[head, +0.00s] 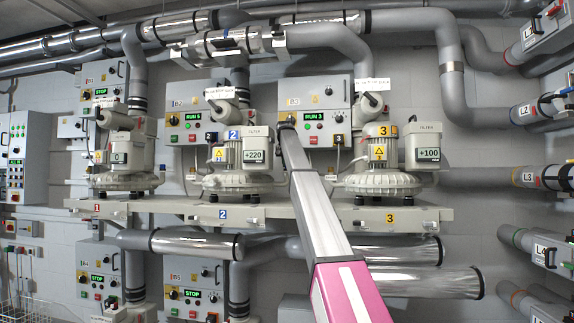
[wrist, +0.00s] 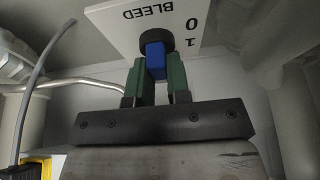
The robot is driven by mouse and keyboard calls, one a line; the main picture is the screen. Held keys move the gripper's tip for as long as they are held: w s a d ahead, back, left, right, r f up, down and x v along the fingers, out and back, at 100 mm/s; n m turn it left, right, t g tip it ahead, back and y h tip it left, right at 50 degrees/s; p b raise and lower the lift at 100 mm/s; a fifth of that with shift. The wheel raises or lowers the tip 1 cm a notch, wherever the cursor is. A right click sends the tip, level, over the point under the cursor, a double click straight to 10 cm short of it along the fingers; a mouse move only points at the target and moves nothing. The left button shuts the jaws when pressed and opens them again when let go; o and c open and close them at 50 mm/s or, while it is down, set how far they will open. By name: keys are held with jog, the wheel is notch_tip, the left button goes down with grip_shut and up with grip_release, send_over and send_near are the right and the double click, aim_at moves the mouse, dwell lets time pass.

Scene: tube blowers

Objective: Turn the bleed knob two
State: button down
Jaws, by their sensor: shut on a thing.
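In the wrist view a blue knob grip (wrist: 155,58) on a round black base (wrist: 156,40) sits at a white plate (wrist: 125,20). The plate reads BLEED, 0 and 1, upside down in this view. My gripper (wrist: 155,76) has its two green fingers closed on the blue grip from either side. The pointer position is not clear. In the head view blower two (head: 232,155) stands mid-shelf, its display (head: 254,155) reading +220. My arm reaches up between blowers two and three; its fingers and the held knob cannot be made out there, nor can the knob's number.
Blower one (head: 122,160) and blower three (head: 382,160) stand on the same shelf (head: 270,208). Their displays read 0 and +100. Large pipes (head: 400,250) lie below the shelf. A grey cable (wrist: 38,70) hangs left in the wrist view.

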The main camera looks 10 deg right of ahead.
dwell(0.4)
jog(key=c, duration=1.1)
grip_release()
